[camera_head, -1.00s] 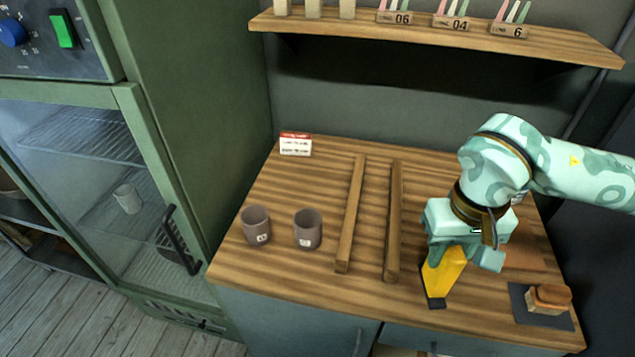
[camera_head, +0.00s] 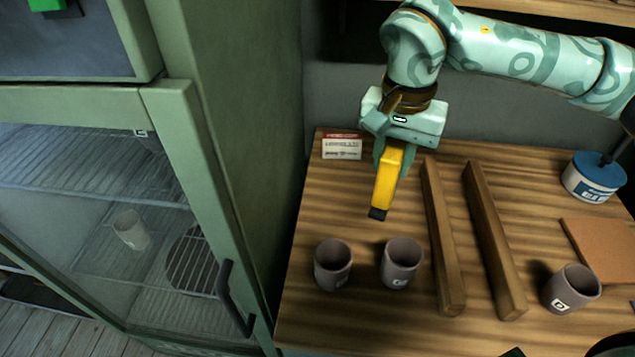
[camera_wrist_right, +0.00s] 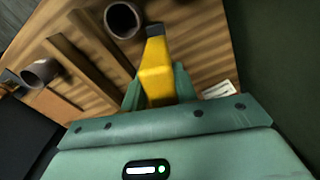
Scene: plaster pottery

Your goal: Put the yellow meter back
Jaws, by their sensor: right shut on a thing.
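The yellow meter (camera_head: 387,180) has a black tip and hangs tip-down from my right gripper (camera_head: 392,146), which is shut on its upper part. It is over the back left part of the wooden table (camera_head: 320,225), just right of the small red and white card (camera_head: 342,146). In the right wrist view the meter (camera_wrist_right: 156,75) sits between the two fingers of the right gripper (camera_wrist_right: 158,95). I cannot tell whether its tip touches the table. My left gripper is not in view.
Two brown cups (camera_head: 333,263) (camera_head: 402,262) stand in front of the meter. Two wooden bars (camera_head: 443,240) (camera_head: 493,240) lie to its right. Beyond are a third cup (camera_head: 572,289) and a blue-lidded tub (camera_head: 594,177). A green glass-doored cabinet (camera_head: 215,150) stands left.

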